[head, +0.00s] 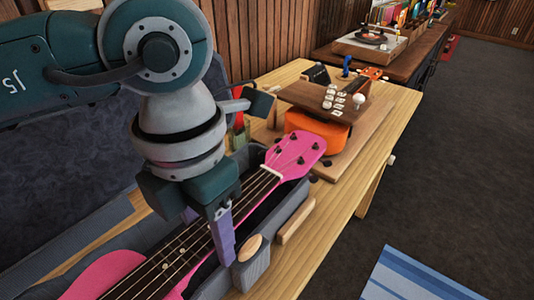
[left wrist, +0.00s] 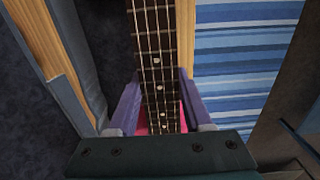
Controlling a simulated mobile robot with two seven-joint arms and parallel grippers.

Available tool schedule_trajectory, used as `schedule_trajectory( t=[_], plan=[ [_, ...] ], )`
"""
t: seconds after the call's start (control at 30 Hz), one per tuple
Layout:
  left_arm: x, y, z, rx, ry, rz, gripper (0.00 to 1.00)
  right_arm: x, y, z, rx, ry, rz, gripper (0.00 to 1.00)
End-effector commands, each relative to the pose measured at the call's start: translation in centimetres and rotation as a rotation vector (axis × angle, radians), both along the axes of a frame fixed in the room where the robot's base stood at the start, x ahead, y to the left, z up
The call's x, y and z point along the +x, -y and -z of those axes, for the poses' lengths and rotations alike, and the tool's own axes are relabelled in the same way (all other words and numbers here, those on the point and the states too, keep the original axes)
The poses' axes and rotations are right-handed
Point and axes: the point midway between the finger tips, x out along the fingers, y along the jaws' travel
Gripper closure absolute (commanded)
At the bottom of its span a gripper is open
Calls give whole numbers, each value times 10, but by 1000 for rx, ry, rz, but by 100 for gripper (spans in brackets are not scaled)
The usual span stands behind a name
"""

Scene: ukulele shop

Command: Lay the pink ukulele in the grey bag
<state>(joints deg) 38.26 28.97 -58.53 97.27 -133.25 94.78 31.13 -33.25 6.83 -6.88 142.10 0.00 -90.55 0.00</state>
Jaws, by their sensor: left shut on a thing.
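The pink ukulele (head: 298,153) lies lengthwise over the grey bag (head: 254,270), its headstock toward the far end and its body at the lower left, cut off by the picture edge. My left gripper (head: 208,228) is shut on the ukulele's dark neck, with purple fingers on either side. In the left wrist view the neck (left wrist: 158,55) and its strings run between the fingers (left wrist: 157,103). The bag's walls stand along the neck. I cannot tell whether the ukulele touches the bag's bottom. My right gripper is not in view.
The wooden table (head: 378,125) carries an orange object (head: 318,128) and a brown board with white pieces (head: 318,97) beyond the headstock. A turntable (head: 370,40) stands on a farther counter. A blue striped rug (head: 415,278) lies on the open dark floor at right.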

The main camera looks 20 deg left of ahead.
Motion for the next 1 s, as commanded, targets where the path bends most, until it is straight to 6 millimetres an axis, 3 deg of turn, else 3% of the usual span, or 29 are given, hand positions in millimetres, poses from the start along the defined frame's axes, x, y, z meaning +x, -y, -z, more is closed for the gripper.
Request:
schedule_trajectory(
  t=[1.0],
  plan=[
    [31, -73, 18, 1, 1, -2, 100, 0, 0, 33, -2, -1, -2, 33]
  ],
)
